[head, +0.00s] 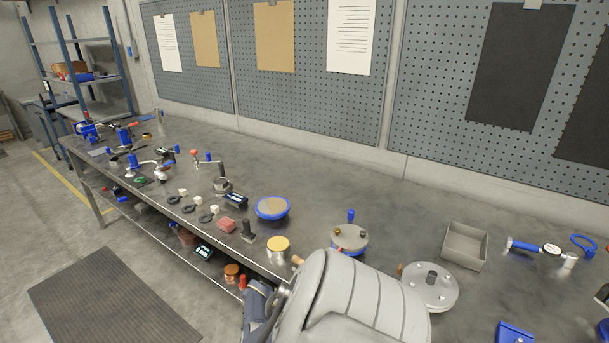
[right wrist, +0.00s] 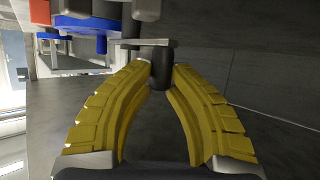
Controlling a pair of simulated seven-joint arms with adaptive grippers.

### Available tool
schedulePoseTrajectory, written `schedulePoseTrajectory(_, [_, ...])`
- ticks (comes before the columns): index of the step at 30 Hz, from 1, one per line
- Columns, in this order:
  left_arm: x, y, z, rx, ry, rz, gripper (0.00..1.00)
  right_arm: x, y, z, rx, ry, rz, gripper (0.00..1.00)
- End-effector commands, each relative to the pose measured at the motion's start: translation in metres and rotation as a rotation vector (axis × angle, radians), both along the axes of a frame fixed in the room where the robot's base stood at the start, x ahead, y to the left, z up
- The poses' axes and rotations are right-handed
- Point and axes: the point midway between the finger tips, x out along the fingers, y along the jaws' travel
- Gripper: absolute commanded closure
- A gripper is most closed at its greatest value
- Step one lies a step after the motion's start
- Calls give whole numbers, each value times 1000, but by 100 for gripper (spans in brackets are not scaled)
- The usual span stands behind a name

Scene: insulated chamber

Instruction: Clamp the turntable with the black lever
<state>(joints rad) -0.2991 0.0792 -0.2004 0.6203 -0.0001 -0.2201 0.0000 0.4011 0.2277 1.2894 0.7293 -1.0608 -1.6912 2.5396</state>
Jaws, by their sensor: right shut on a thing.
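In the head view, a round device with a grey top and blue rim (head: 348,240) stands at the table's front edge, beyond my right arm; it looks like the turntable. A blue knob (head: 351,215) stands at its back. In the right wrist view, a blue round part (right wrist: 88,24) shows at upper left. My right gripper (right wrist: 163,76) has its yellow fingers closed around a dark upright grip (right wrist: 160,74), which looks like the black lever. A grey metal bar (right wrist: 145,43) crosses at its end. My arm hides this gripper in the head view. My left gripper is out of view.
A flat grey round plate with a centre post (head: 432,285) and a grey open bin (head: 464,246) stand to the right. A blue-rimmed disc (head: 272,208) and a yellow-topped can (head: 278,249) stand to the left. The back of the table is mostly clear beneath pegboards.

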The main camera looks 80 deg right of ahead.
Motion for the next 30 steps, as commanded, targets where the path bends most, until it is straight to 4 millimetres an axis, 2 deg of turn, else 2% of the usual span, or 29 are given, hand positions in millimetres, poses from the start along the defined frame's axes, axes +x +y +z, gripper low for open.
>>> schedulePoseTrajectory(3, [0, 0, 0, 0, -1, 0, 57, -8, -3, 1, -2, 8, -16, 100])
schedulePoseTrajectory(14, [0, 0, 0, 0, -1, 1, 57, -9, -4, 2, -5, 8, -19, 100])
schedulePoseTrajectory(15, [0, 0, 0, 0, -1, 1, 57, -9, -4, 2, -4, 9, -18, 78])
schedulePoseTrajectory(20, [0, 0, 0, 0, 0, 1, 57, -8, -3, 1, -4, 6, -17, 59])
schedulePoseTrajectory(30, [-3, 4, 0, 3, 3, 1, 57, -3, -1, 2, -2, 1, -15, 57])
